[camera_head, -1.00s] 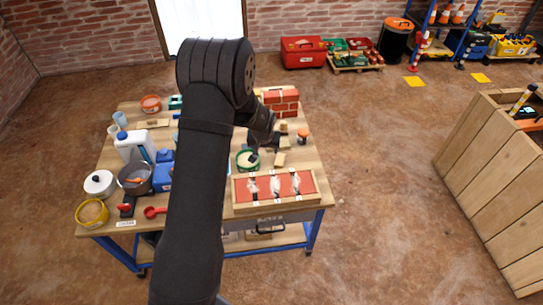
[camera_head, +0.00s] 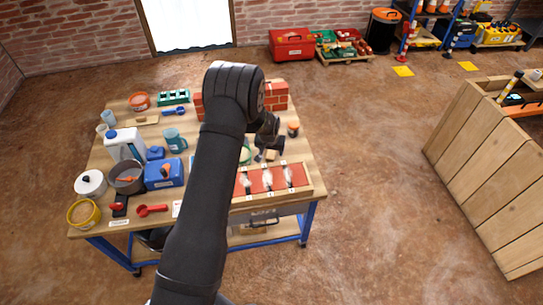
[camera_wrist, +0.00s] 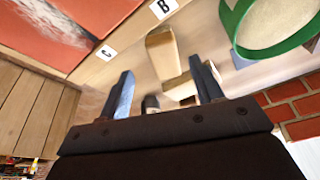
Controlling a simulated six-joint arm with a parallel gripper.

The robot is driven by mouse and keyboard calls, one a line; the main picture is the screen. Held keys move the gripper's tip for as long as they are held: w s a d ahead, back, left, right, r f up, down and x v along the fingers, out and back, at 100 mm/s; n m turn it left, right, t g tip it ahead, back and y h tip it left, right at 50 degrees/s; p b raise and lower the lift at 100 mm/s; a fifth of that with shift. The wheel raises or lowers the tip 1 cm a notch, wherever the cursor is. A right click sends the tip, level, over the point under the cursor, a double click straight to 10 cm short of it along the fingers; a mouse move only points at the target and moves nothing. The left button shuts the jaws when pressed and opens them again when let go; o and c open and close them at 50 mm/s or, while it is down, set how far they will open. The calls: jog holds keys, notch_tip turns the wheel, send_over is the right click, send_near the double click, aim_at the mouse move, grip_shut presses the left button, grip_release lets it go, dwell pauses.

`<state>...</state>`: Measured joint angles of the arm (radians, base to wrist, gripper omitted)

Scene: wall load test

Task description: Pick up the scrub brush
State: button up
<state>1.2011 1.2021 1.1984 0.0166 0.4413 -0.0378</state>
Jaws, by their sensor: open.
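In the wrist view my gripper (camera_wrist: 163,72) is open, with its two dark fingers apart and nothing held between them. A tan wooden piece (camera_wrist: 162,50) lies on the tabletop just beyond and between the fingertips. A second pale wooden piece (camera_wrist: 182,87) lies closer, between the fingers. One of these may be the scrub brush; bristles are not clear, so I cannot tell which. In the head view my gripper (camera_head: 263,152) is low over the right part of the workbench (camera_head: 309,165), and a small wooden piece (camera_head: 272,155) shows beside it.
A green-rimmed round tub (camera_wrist: 270,25) is close to the right finger. A tray with red panels (camera_head: 297,177) lies at the bench's front right. Bricks (camera_head: 275,93) stand behind.

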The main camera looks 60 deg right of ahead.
aim_at(271, 153)
jog(key=shift+w+d+x, duration=0.15)
jog(key=shift+w+x, duration=0.05)
jog(key=shift+x, duration=1.15)
jog(key=shift+w+d+x, duration=0.1)
jog(key=shift+w+x, duration=0.1)
jog(key=shift+x, duration=1.15)
jog(key=shift+r, duration=0.15)
jog(key=c, duration=1.2)
jog(key=shift+o, duration=0.2)
jog(key=shift+r, duration=0.1)
jog(key=shift+r, duration=0.55)
notch_tip(271, 153, up, 3)
jog(key=shift+f, duration=0.15)
jog(key=s+a+r, duration=0.1)
jog(key=s+r, duration=0.6)
jog(key=s, duration=0.4)
jog(key=shift+s+a, duration=0.3)
